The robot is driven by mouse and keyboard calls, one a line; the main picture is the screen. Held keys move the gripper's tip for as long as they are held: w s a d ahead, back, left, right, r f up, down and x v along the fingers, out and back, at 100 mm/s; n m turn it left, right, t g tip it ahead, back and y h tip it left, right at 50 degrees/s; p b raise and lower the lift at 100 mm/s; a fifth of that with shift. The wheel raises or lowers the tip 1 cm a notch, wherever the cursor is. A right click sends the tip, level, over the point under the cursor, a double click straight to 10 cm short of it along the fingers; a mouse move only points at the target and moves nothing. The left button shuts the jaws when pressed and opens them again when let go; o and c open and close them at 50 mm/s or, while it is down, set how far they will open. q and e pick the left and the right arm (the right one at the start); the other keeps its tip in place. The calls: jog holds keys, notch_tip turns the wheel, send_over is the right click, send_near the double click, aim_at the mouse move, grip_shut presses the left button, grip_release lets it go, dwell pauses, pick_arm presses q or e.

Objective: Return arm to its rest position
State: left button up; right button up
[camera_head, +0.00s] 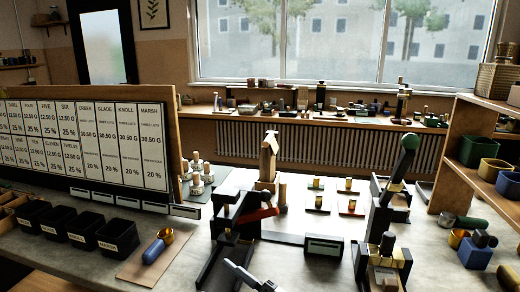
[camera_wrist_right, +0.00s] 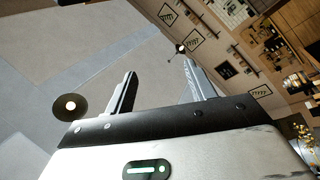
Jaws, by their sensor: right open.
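My right gripper (camera_wrist_right: 160,68) is open and empty in the right wrist view. Its two dark fingers stand well apart with nothing between them. It points up into the room, away from any work surface, with a pale plain surface, a round lamp-like disc and a wall behind it. In the head view, grey finger-like parts of mine (camera_head: 248,276) reach in at the bottom edge, in front of the bench. I cannot tell from that view which arm they belong to. I do not clearly see my left gripper.
A dark fixture (camera_head: 236,222) and a green-knobbed press (camera_head: 392,200) stand on the bench near the grey parts. Black bins (camera_head: 75,228), a blue-handled scoop (camera_head: 157,246) and a label board (camera_head: 80,140) are at left. A wooden shelf (camera_head: 452,150) is at right.

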jog(key=s+d+f+m+h, duration=0.8)
jog(key=d+f+m, duration=0.1)
jog(key=d+f, duration=0.2)
jog(key=s+d+f+m+g+h, duration=0.1)
jog(key=s+d+f+m+h, duration=0.6)
jog(key=d+f, duration=0.4)
notch_tip(320, 180, down, 2)
jog(key=shift+s+m+h, duration=0.4)
jog(key=shift+s+m, duration=0.3)
jog(key=shift+m, duration=0.5)
